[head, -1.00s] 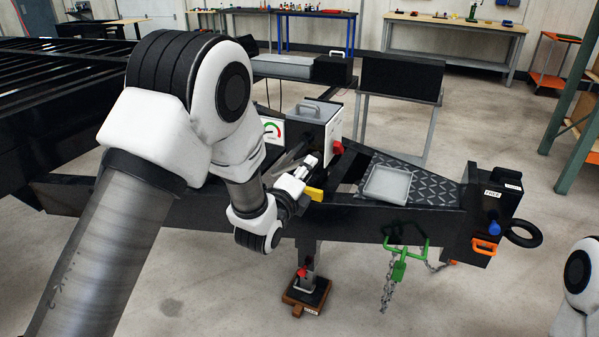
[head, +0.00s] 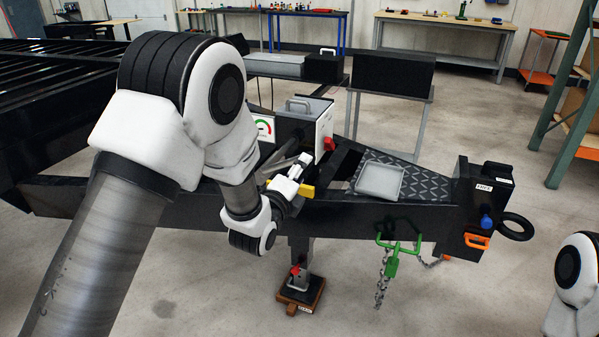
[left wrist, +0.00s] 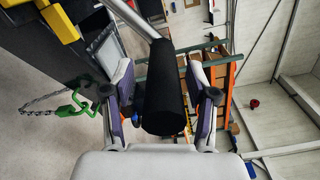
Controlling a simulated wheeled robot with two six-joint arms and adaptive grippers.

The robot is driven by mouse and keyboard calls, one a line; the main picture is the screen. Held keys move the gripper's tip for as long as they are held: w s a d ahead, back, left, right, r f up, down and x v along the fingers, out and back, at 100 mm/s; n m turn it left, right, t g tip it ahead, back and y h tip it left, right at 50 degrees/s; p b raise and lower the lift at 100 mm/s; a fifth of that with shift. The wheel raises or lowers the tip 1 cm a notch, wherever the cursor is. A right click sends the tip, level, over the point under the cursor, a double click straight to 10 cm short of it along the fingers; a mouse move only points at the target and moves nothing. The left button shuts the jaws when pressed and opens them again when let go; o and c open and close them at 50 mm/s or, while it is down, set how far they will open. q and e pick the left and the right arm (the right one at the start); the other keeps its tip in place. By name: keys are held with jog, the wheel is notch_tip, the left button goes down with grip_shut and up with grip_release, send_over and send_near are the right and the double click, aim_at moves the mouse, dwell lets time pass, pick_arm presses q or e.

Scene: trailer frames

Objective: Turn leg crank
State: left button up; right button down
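The crank's black cylindrical grip (left wrist: 165,95) hangs on a metal rod (left wrist: 132,18) in the left wrist view. My left gripper (left wrist: 161,72) has one finger on each side of the grip, with a visible gap at the left finger, so it looks open around it. The leg (head: 301,268) stands below the frame on a brown foot block (head: 301,294). My right gripper is out of view.
A box with a red knob (head: 318,120) stands behind my left gripper. A grey tray (head: 380,180) sits on the frame. A green hook bracket (head: 393,262) and chains hang below. The coupler (head: 478,215) is at the right. The floor in front is clear.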

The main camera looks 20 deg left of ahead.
pick_arm(q)
jog(key=s+a, duration=0.1)
jog(key=s, duration=1.1)
jog(key=s+a+f+n+g+y+p, duration=0.15)
jog(key=s+f+g, duration=0.3)
jog(key=f, duration=0.85)
jog(key=s+a+f+n+g+h, duration=0.1)
jog(key=s+f+n+g, duration=0.4)
jog(key=f, duration=0.7)
jog(key=s+f+n+g, duration=0.4)
jog(key=s+f+n, duration=0.1)
jog(key=s+n, duration=0.3)
jog(key=s+f+n+g, duration=0.4)
jog(key=s+n, duration=0.4)
jog(key=s, duration=0.3)
jog(key=shift+s+a+f+y, duration=0.3)
jog(key=shift+a+f+y, duration=0.05)
jog(key=shift+f, duration=0.25)
